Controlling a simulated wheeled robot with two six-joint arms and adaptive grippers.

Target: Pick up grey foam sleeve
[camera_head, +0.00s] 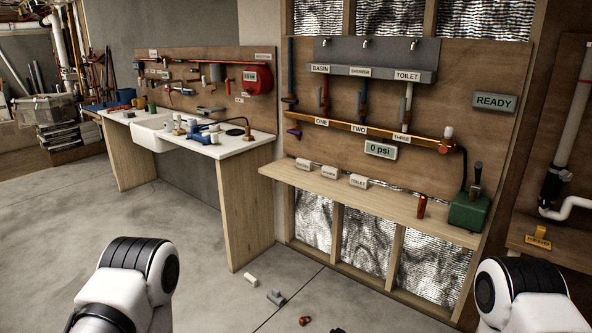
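I cannot tell for sure which item is the grey foam sleeve. A small grey piece (275,297) lies on the floor in front of the plank bench. Another grey piece (210,110) lies at the back of the white counter. A grey length (403,108) also stands on the pipe under the TOILET label. Parts of both my arms show at the bottom left and bottom right corners. Neither gripper is in view.
A white counter (258,138) with a sink, fittings and tools stands left of centre. A narrow wooden shelf (385,205) carries labels, a red cylinder (422,206) and a green pump box (469,212). Small white (250,280) and red (305,321) pieces lie on the floor. Open floor is at left.

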